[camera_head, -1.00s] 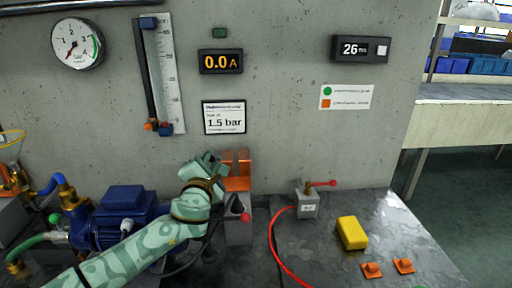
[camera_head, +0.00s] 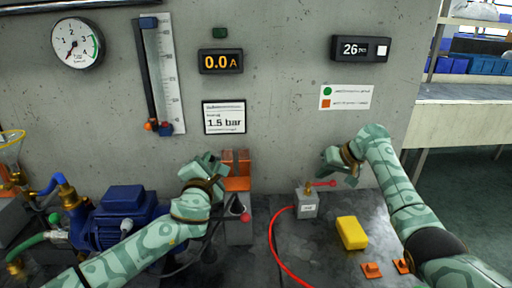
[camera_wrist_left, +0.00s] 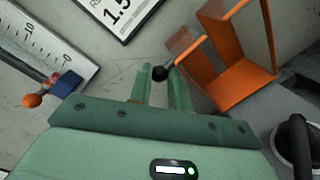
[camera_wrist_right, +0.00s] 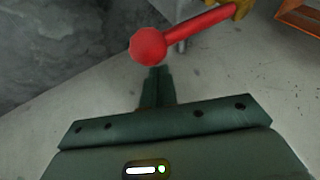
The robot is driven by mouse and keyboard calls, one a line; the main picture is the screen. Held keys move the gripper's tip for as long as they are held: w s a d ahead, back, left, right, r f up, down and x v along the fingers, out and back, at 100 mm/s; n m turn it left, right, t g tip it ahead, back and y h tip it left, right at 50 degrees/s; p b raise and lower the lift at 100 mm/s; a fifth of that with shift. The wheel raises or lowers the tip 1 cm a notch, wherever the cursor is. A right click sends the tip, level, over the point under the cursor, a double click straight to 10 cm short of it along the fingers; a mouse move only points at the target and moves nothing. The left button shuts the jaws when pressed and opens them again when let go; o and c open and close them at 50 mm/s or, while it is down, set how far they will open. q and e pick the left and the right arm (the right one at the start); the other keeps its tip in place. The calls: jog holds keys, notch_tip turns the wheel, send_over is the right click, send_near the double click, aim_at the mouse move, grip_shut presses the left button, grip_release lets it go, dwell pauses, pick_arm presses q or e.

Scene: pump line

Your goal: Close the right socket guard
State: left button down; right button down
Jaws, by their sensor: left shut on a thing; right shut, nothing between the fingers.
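The orange socket guard (camera_head: 238,184) sits on top of a grey box (camera_head: 238,230) against the wall. In the left wrist view the guard (camera_wrist_left: 245,90) is an orange frame with a see-through panel, and a small black knob (camera_wrist_left: 160,73) is at its near edge. My left gripper (camera_head: 208,165) is shut on this black knob, left of the guard; its fingers show in the left wrist view (camera_wrist_left: 160,85). My right gripper (camera_head: 328,170) is shut and empty, close to the red lever knob (camera_wrist_right: 148,46). The socket inside the guard is hidden.
A grey valve box (camera_head: 307,205) with a red lever stands near my right gripper. A red hose (camera_head: 274,250) crosses the bench. A yellow block (camera_head: 351,233) and small orange clips (camera_head: 371,270) lie at right. A blue pump (camera_head: 115,220) is at left.

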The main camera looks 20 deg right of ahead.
jog(key=a+r+m+t+y, duration=0.2)
jog(key=a+r+t+y, duration=0.1)
jog(key=a+r+y, duration=0.75)
jog(key=w+a+y, duration=0.1)
jog(key=w+a, duration=0.1)
jog(key=a, duration=0.2)
jog(key=w+a+f+y, duration=0.1)
jog(key=w+a, duration=0.1)
jog(key=a, duration=0.3)
jog(key=shift+w+a, duration=0.15)
jog(key=shift+w, duration=0.1)
jog(key=shift+f, duration=0.15)
